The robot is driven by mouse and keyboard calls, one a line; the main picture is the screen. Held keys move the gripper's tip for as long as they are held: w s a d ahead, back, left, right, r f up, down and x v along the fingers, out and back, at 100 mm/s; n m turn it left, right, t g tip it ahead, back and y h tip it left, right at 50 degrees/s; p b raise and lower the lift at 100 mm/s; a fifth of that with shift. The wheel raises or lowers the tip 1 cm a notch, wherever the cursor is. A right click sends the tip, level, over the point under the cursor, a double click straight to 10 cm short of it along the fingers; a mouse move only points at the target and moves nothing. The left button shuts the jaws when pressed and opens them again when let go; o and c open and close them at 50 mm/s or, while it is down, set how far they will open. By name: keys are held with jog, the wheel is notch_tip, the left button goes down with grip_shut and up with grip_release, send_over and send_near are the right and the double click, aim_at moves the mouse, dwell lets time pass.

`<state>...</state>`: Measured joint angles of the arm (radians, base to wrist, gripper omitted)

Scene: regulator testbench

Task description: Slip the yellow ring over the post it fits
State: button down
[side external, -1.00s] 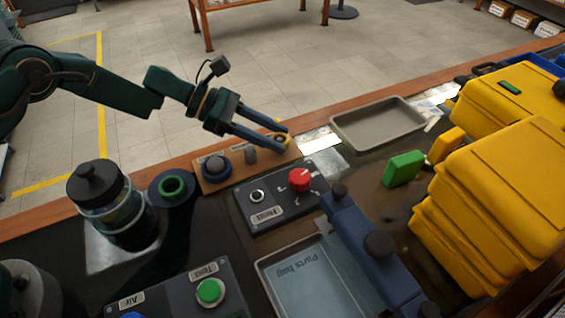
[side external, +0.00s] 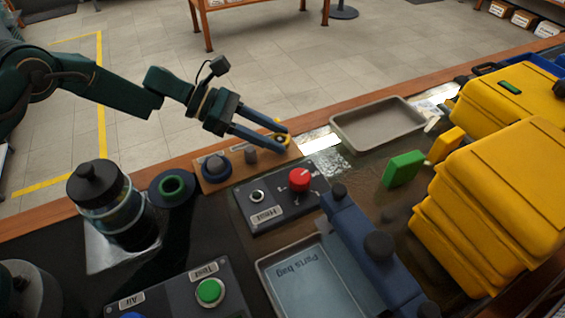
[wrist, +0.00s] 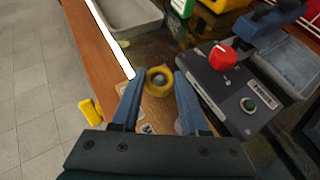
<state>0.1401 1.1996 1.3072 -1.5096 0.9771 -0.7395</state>
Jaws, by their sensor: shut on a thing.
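The yellow ring (side external: 281,139) is at the far right end of the wooden post board (side external: 211,184). In the wrist view the yellow ring (wrist: 159,69) sits between my fingertips, with a grey round shape showing in its opening. I cannot tell how far down the ring sits around that shape. My gripper (side external: 284,137) is shut on the ring; the gripper also shows in the wrist view (wrist: 158,76). A bare grey post (side external: 250,156) stands in the middle of the board.
A control box with a red knob (side external: 300,179) stands just in front of the board. An empty grey tray (side external: 378,125) lies to the right. A green ring (side external: 172,186) and a dark-lidded jar (side external: 112,207) are at left. Yellow cases (side external: 495,200) fill the right.

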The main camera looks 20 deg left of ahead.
jog(key=shift+f, duration=0.5)
grip_release()
jog(key=shift+r, duration=4)
